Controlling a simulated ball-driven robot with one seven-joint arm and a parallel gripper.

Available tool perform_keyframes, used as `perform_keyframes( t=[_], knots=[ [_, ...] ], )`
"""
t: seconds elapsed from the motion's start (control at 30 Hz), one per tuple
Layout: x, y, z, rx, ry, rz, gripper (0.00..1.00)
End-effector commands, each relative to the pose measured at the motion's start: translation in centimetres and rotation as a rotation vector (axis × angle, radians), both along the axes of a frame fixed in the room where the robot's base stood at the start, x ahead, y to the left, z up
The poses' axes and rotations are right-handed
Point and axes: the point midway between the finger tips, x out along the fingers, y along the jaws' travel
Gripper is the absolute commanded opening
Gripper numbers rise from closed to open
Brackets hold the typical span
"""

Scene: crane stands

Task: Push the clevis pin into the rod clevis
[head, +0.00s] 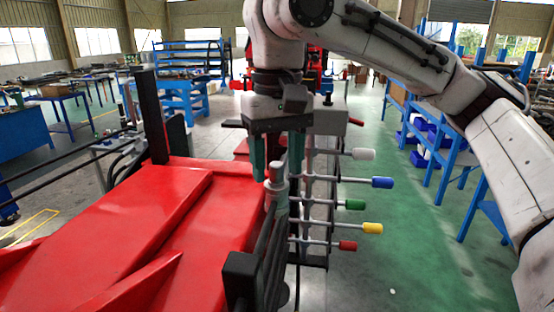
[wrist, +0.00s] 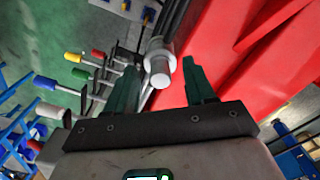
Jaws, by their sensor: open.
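The clevis pin (head: 278,170) is a short light-grey cylinder standing upright, its upper part sticking out above the grey rod clevis (head: 275,188) beside the red machine body. My gripper (head: 277,166) is open, pointing down above the pin. Its two green fingers stand to either side of the pin, apparently without touching it; the wrist view shows the gripper (wrist: 160,68) the same way. How deep the pin sits inside the clevis is hidden.
The red machine body (head: 130,225) fills the lower left, with a black post (head: 150,115) on it. Right of the clevis, several levers with coloured knobs (head: 372,228) stick out from a valve block. Green floor (head: 410,260) farther right is open.

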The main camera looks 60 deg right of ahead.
Motion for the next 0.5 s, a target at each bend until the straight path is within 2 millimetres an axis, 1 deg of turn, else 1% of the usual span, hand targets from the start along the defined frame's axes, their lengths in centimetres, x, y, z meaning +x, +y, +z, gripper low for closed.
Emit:
perform_keyframes(
  t=[0.17,0.5],
  knots=[
    [0.0,0.0,0.5,0.0,0.0,0.0,0.54],
    [0.0,0.0,3.0,0.001,-0.001,0.0,0.54]
  ],
)
